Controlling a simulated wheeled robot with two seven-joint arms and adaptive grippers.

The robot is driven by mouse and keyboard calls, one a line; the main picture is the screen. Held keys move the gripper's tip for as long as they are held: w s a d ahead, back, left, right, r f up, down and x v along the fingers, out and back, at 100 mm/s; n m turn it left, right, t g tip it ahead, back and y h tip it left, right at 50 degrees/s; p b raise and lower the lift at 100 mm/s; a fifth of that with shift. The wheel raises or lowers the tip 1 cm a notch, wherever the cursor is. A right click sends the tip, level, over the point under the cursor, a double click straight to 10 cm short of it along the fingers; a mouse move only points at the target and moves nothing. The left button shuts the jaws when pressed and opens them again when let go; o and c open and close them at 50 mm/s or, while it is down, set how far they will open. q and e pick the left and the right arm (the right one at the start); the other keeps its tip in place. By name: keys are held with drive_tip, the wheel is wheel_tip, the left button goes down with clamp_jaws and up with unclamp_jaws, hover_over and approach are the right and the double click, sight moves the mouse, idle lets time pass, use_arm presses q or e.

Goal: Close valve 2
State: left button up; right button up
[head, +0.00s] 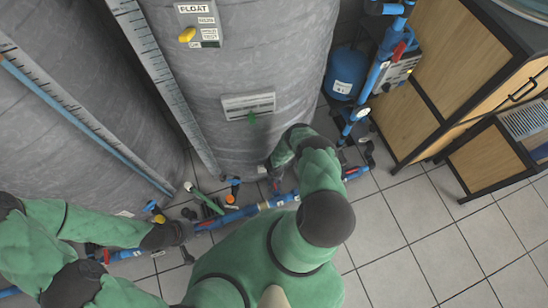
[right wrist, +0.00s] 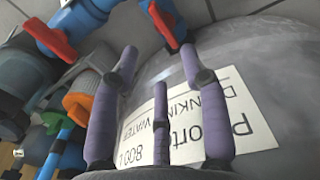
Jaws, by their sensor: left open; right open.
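In the right wrist view, two valves with red handles show at the top: one handle (right wrist: 50,37) lies on a blue valve body at the left, the other (right wrist: 163,25) stands near the fingertips. No number is readable, so I cannot tell which is valve 2. My right gripper (right wrist: 159,52) is open, its purple fingers spread with nothing visibly held; the second handle appears just beyond the gap between the tips. In the head view my right gripper (head: 272,172) is low by the middle tank's base. My left gripper (head: 190,231) is beside the floor pipe; its fingers are hardly visible.
Large grey tanks (head: 255,60) stand behind the blue floor pipe (head: 240,213). A white label (right wrist: 200,118) is on the tank surface behind my right fingers. A blue upright pipe (head: 372,80) and a wooden cabinet (head: 440,70) stand at the right. The tiled floor (head: 420,235) is clear at the lower right.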

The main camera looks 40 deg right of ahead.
drive_tip(key=shift+f+b, duration=3.95)
drive_tip(key=shift+f, duration=1.15)
clamp_jaws()
